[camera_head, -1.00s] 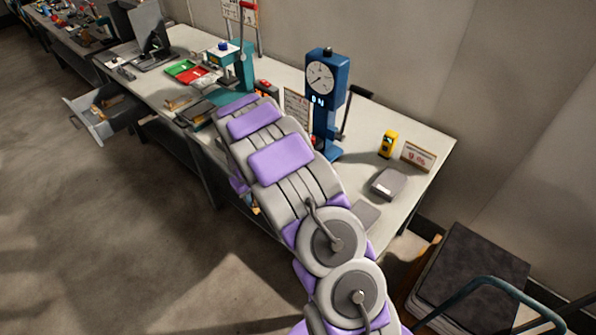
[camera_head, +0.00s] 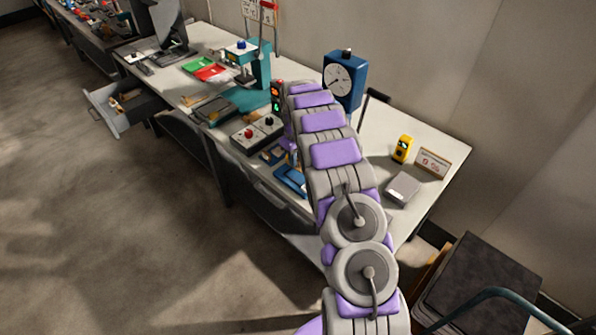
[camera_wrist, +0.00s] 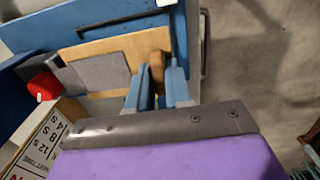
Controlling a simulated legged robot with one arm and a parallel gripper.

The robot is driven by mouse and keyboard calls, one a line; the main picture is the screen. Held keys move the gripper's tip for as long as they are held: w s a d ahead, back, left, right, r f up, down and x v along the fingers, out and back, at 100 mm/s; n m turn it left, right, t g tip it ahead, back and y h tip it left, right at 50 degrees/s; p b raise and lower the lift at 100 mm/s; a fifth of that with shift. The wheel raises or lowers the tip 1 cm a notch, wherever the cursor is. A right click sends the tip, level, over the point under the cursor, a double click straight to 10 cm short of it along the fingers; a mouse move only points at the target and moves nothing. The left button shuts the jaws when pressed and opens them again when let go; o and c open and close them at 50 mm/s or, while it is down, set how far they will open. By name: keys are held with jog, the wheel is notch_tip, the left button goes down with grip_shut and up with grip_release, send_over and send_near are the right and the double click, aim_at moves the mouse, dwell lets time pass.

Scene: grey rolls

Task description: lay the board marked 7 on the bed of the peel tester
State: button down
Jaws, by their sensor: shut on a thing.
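In the wrist view my gripper (camera_wrist: 158,92) is shut on a tan board (camera_wrist: 104,50) near the board's right end. A grey patch (camera_wrist: 101,73) lies on the board. No 7 can be read on it. The board is over or on blue metal parts (camera_wrist: 88,19), which look like the peel tester's base; contact cannot be told. In the head view the blue tester with a round dial (camera_head: 345,78) stands on the bench. My arm hides its lower part, the board and my gripper.
A red knob (camera_wrist: 43,87) and a printed card (camera_wrist: 42,140) are close left of the board. On the bench (camera_head: 385,135) stand a yellow device (camera_head: 402,149), a grey box (camera_head: 403,188) and a control box with buttons (camera_head: 257,134). A drawer (camera_head: 123,108) hangs open at left.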

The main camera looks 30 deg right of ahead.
aim_at(296, 177)
notch_tip(296, 177, down, 3)
jog(key=shift+a+r, duration=0.1)
jog(key=shift+r, duration=0.1)
jog(key=f, duration=0.2)
jog(key=f+b, duration=0.1)
jog(key=shift+d+f, duration=0.25)
jog(key=shift+f, duration=0.15)
jog(key=c, duration=1.1)
grip_release()
jog(key=shift+a, duration=0.1)
jog(key=shift+o, duration=0.2)
